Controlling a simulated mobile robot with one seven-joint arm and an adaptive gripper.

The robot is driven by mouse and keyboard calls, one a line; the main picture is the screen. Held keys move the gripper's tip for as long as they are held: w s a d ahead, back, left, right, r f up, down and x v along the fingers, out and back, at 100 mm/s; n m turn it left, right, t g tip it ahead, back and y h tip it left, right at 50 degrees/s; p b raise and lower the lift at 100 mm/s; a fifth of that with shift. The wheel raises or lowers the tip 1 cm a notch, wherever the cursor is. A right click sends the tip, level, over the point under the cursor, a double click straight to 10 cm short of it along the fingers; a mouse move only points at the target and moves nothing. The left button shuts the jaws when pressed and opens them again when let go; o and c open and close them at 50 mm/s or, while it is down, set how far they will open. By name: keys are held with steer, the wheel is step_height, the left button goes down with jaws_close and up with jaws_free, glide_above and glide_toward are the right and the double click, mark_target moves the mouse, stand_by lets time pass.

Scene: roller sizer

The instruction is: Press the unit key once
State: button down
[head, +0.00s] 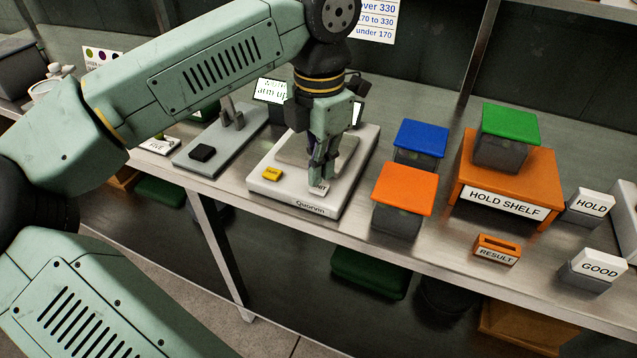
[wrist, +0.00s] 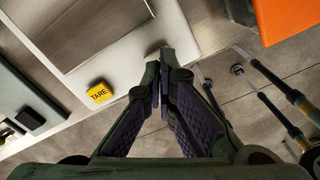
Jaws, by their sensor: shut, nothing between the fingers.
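The white scale (head: 290,203), marked Quorra, stands on the steel bench with a weighing plate on top. Its unit key (head: 319,190) is a pale key at the front right of the scale, partly covered by my fingers. My gripper (head: 318,178) points down at this key with its fingers together and nothing between them. I cannot tell whether the fingertips touch the key. In the wrist view my gripper (wrist: 162,68) is shut over the scale's front edge (wrist: 184,35) and hides the unit key. The yellow TARE key (head: 272,174) is to the left; it also shows in the wrist view (wrist: 99,93).
A lit display (head: 272,91) behind the scale shows text ending "arm up". A grey device (head: 222,140) with a black key (head: 202,153) stands left. Orange-lidded (head: 405,188) and blue-lidded (head: 421,135) bins stand close on the right. The orange hold shelf (head: 508,180) is farther right.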

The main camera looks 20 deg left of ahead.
mark_target(320, 187)
steer(key=shift+r, duration=0.1)
steer(key=shift+r+p, duration=1.7)
steer(key=shift+r, duration=0.75)
